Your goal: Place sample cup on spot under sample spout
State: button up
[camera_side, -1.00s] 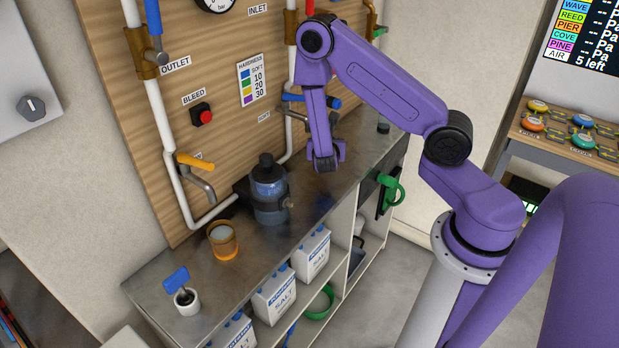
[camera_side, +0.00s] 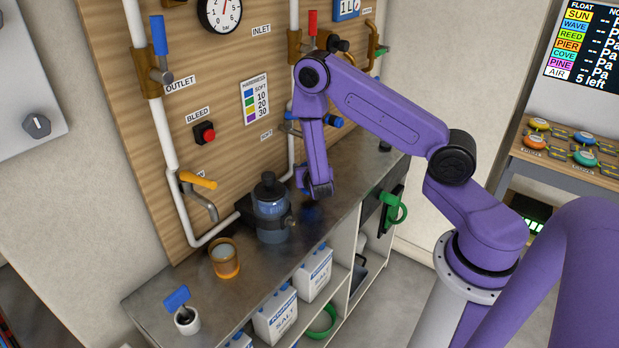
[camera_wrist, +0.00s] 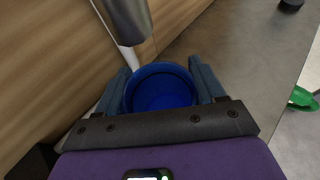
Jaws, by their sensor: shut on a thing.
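My gripper (camera_side: 316,192) hangs low over the back half of the metal counter, to the right of a dark blue filter housing. In the wrist view, my gripper (camera_wrist: 165,95) is shut on a round blue cup (camera_wrist: 163,88), with one finger at each side of its rim. The cup appears upright and its inside looks dark. A grey metal spout (camera_wrist: 128,20) comes down just ahead of the cup, slightly left of it. In the side view the cup is mostly hidden by the fingers. I cannot make out the marked spot or whether the cup touches the counter.
The filter housing (camera_side: 270,212) stands left of my gripper. An orange cup (camera_side: 225,260) and a white pot with a blue tool (camera_side: 186,320) stand farther left. A blue-handled valve (camera_side: 325,119) is on the panel behind. A green ring handle (camera_side: 393,208) sticks out at the counter's front.

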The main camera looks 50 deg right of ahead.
jog(key=shift+f, duration=1.4)
jog(key=shift+f, duration=0.1)
jog(key=o, duration=1.1)
jog(key=shift+c, duration=0.2)
